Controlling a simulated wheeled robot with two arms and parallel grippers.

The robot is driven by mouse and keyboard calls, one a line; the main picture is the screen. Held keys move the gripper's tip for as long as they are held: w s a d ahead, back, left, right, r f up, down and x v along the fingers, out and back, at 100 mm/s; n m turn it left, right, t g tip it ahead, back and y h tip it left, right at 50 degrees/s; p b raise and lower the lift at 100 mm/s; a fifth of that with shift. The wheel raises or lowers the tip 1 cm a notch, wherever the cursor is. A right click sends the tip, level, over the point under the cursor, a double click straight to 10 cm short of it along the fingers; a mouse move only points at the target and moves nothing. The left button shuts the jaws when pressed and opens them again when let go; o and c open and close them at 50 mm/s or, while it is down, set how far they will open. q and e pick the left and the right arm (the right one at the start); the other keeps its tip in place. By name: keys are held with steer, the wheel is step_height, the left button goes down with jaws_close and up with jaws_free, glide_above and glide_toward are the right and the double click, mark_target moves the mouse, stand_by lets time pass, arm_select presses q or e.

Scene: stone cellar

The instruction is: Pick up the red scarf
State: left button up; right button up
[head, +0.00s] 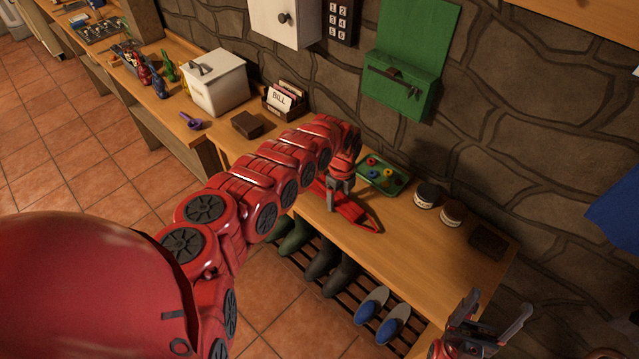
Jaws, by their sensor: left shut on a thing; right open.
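The red scarf (354,211) lies on the wooden bench, partly hidden by my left arm and gripper. It looks like a flat red strip with its end towards the bench's front edge. My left gripper (339,207) points down at the scarf and is shut on it; the fingertips are small and partly hard to make out. I cannot tell whether the scarf is lifted at the grip. My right gripper (497,316) is at the lower right, open and empty, apart from the bench.
A green tray (402,186) with coloured pieces stands just behind the scarf. Two round jars (427,196) and a dark wallet-like item (488,242) are to the right. A brown box (247,125) is to the left. Boots (322,258) and slippers (371,304) stand on the rack below.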

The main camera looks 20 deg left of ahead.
mark_target(351, 217)
arm_select(q)
steer(key=shift+a+r+b, duration=0.1)
steer(key=shift+r+b, duration=0.35)
steer(key=shift+r, duration=0.35)
steer(key=shift+s+d+r+b, duration=0.15)
steer(key=shift+d+r+b, duration=0.1)
steer(key=shift+r, duration=0.3)
steer(key=shift+s+d+r+b, duration=0.15)
steer(key=shift+d+r, duration=0.05)
steer(key=shift+r, duration=0.35)
steer(key=s+d, duration=0.4)
steer(key=shift+s+d+r, duration=0.15)
steer(key=shift+d+r, duration=0.15)
steer(key=shift+d, duration=0.05)
steer(key=s+d+p, duration=0.1)
steer(key=d+p, duration=0.1)
steer(key=s+d+p, duration=0.1)
steer(key=s+p, duration=0.1)
steer(key=s+d+r+p, duration=0.1)
steer(key=s+d, duration=0.1)
steer(key=shift+d+p, duration=0.3)
steer(key=shift+p, duration=0.1)
steer(key=shift+s+d+f, duration=0.15)
steer(key=shift+s+d, duration=0.25)
steer(key=shift+d, duration=0.05)
